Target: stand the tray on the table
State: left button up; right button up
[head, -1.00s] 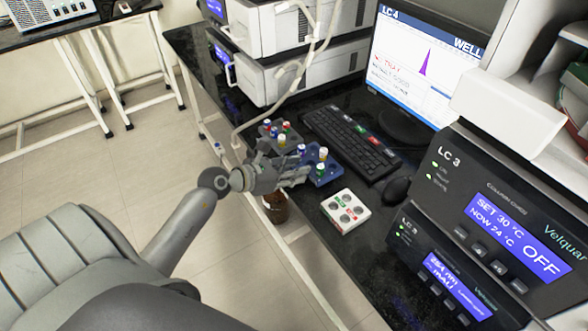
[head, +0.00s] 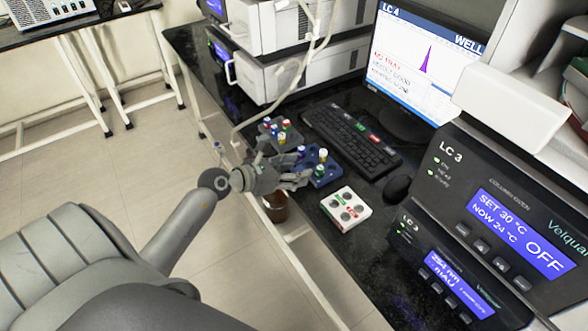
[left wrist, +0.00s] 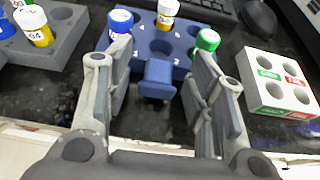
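The blue tray (head: 327,176) stands flat on the black table (head: 368,240), and it also shows in the left wrist view (left wrist: 150,42). The gripper is open and holds nothing. My right gripper is in neither view.
A grey tray with vials (head: 268,132) stands to the left and a white tray (head: 346,209) to the right. Behind are a keyboard (head: 350,140) and mouse (head: 397,188). A brown container (head: 275,207) is below the table edge. LC 3 units (head: 490,210) stand at right.

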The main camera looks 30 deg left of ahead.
pick_arm(q)
jog(key=shift+s+f, duration=0.1)
jog(key=shift+f, duration=0.05)
jog(key=shift+r+p, duration=0.45)
jog(key=shift+r, duration=0.1)
jog(key=shift+s+a+r, duration=0.15)
jog(key=shift+s, duration=0.05)
jog(key=b+v, duration=0.1)
jog(key=v, duration=1)
jog(key=shift+r, duration=0.2)
jog(key=shift+s, duration=0.1)
